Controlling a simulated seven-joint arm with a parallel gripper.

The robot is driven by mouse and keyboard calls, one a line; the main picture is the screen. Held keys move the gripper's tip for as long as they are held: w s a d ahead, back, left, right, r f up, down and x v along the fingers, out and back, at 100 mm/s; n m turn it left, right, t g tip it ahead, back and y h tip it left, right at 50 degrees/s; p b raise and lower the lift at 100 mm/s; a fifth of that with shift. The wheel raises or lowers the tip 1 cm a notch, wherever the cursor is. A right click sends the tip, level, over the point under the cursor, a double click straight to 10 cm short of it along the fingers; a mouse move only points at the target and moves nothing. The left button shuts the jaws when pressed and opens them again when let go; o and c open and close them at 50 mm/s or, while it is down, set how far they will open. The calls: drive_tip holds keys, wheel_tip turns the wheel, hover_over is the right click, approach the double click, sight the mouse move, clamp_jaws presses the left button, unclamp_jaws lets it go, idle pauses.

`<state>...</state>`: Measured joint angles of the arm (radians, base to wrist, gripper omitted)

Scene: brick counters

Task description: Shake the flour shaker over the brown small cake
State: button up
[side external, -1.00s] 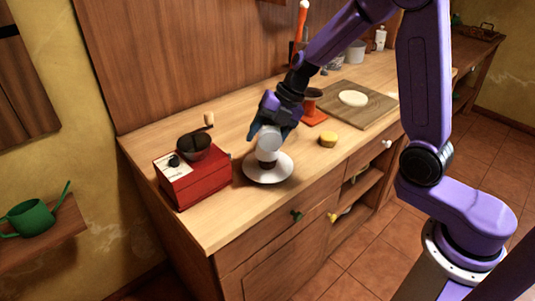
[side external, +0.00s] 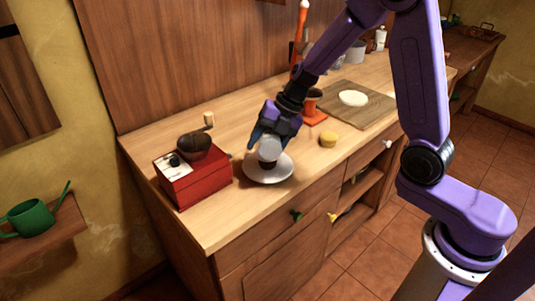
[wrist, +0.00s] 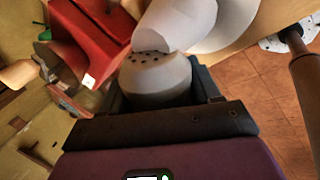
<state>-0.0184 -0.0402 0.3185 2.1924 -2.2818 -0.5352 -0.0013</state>
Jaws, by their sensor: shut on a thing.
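The flour shaker (side external: 270,149) is pale grey-white, and my gripper (side external: 273,128) is shut on it. It is tipped over, its end pointing down toward the white plate (side external: 250,173). The brown small cake (side external: 267,164) shows as a dark patch on the plate, just under the shaker and partly hidden by it. In the wrist view the shaker (wrist: 155,80) sits between my fingers, its dark holes facing away from me. A pale rounded shape beyond it overlaps the plate there; I cannot tell what it is. I cannot see any falling flour.
A red grinder (side external: 195,184) with a dark bowl stands left of the plate. A small yellow cake (side external: 328,139) sits to the right. Behind are an orange-red stand (side external: 315,117) and a cutting board (side external: 375,105) with pale dough (side external: 353,98). The counter's front edge is close to the plate.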

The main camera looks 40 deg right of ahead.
wheel_tip(320, 180, up, 3)
drive_tip(key=shift+f, duration=1.6)
drive_tip(key=shift+r, duration=1.45)
drive_tip(key=shift+f, duration=1.5)
drive_tip(key=shift+w, duration=0.1)
